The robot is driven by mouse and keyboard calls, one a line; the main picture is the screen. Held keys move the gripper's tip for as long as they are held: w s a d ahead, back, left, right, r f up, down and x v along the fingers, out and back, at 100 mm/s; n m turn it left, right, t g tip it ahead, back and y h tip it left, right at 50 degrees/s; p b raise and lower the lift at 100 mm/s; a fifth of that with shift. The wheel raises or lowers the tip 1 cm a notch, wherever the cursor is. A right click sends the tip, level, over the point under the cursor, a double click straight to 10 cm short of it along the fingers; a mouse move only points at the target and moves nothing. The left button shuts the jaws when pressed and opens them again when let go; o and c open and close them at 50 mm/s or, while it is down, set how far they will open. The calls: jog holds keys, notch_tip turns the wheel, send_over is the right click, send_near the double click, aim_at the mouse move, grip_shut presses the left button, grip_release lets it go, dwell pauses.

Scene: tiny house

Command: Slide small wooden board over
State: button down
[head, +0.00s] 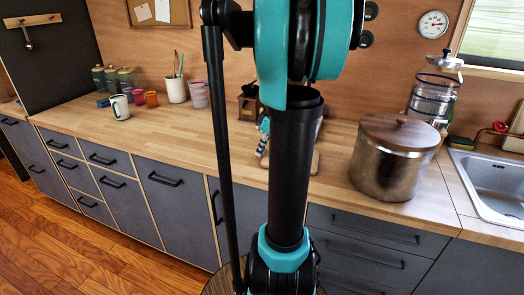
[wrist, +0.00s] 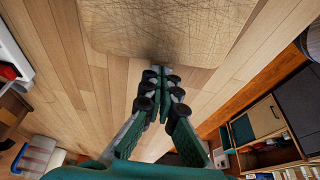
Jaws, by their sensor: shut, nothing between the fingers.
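The small wooden board (wrist: 175,25) lies flat on the wooden counter in the wrist view, pale and scratched with rounded corners. In the head view only a small edge of the board (head: 315,162) shows beside my arm; the rest is hidden. My gripper (wrist: 161,72) is shut and empty, with its fingertips at the middle of the board's near edge. I cannot tell whether they touch it. In the head view my gripper (head: 261,148) is partly hidden behind my arm, low over the counter.
The wooden counter (head: 180,133) is clear left of the board. A large metal pot (head: 392,170) with a wooden lid stands to the right, before the sink (head: 498,185). A white mug (head: 120,107), colored cups and a utensil holder (head: 174,90) stand at the back left.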

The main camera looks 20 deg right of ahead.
jog(key=shift+w+a, duration=1)
jog(key=shift+a, duration=0.05)
jog(key=shift+r, duration=0.55)
jog(key=v, duration=0.8)
jog(key=shift+s+r, duration=0.15)
jog(key=shift+r, duration=0.2)
